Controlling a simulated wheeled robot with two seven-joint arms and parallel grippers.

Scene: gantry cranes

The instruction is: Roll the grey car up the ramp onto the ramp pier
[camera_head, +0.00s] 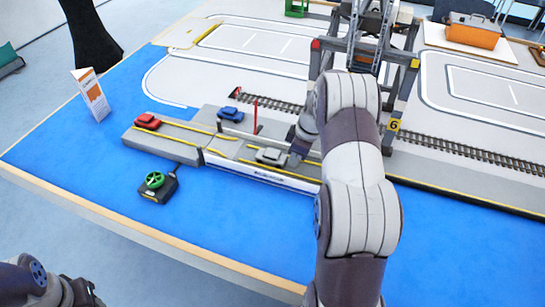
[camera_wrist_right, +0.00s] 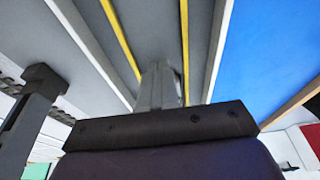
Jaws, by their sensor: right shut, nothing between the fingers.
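The grey car (camera_head: 271,156) stands on a grey lane between yellow lines, right of the short ramp section (camera_head: 222,146). The ramp leads left to a grey pier (camera_head: 183,141), where a red car (camera_head: 148,121) stands. My right gripper (camera_head: 296,158) is low over the lane, just right of the grey car; I cannot tell whether they touch. In the right wrist view its shut fingers (camera_wrist_right: 158,88) point along the lane between two yellow lines, and the grey car cannot be made out there. My left gripper (camera_head: 82,293) is at the bottom left, its fingers unclear.
A blue car (camera_head: 230,114) stands behind the lane, near a red barrier post (camera_head: 255,116). A green-wheeled control box (camera_head: 157,187) lies in front of the pier. A gantry crane (camera_head: 365,45) stands behind my right arm over rails. Blue table surface is clear in front.

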